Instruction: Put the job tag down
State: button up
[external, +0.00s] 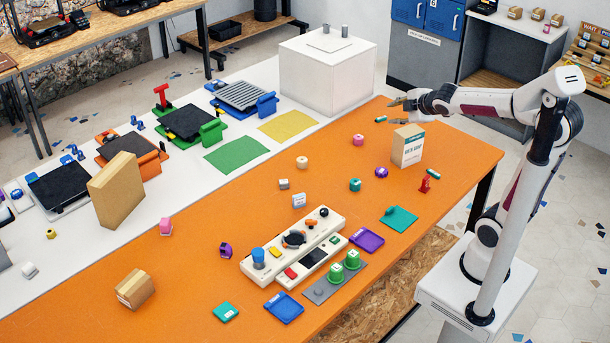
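My gripper (393,109) is at the far right end of the orange table, above and just behind a small tan carton with a white and teal label (407,147). Its fingers point left; they are too small to tell whether they are apart or closed. A small green piece (381,119) shows just below and left of the fingertips; I cannot tell whether it is held or lies on the table. No piece is clearly marked as the job tag. Flat coloured pieces are a teal one (225,312), a blue one (284,307), a purple one (367,240) and a green one (398,218).
A cream control panel (293,243) and a grey plate with green knobs (333,283) occupy the orange table's front middle. Small coloured blocks are scattered about. A brown carton (135,288) stands at front left. Printers line the white table behind, beside a white box (327,75).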

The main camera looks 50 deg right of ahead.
jog(key=s+a+f+m+g+y, duration=0.1)
jog(key=s+a+f+m, duration=0.1)
jog(key=s, duration=0.6)
jog(key=s+a+f+m+g+y, duration=0.1)
jog(key=s+a+f+m+g, duration=0.1)
jog(key=s, duration=0.6)
jog(key=s+a+f+m+g+y, duration=0.1)
jog(key=s+a+f+m, duration=0.3)
jog(key=s+m, duration=0.3)
jog(key=shift+s+a+f+g, duration=0.15)
jog(key=shift+s+a+g, duration=0.25)
jog(key=shift+a, duration=0.05)
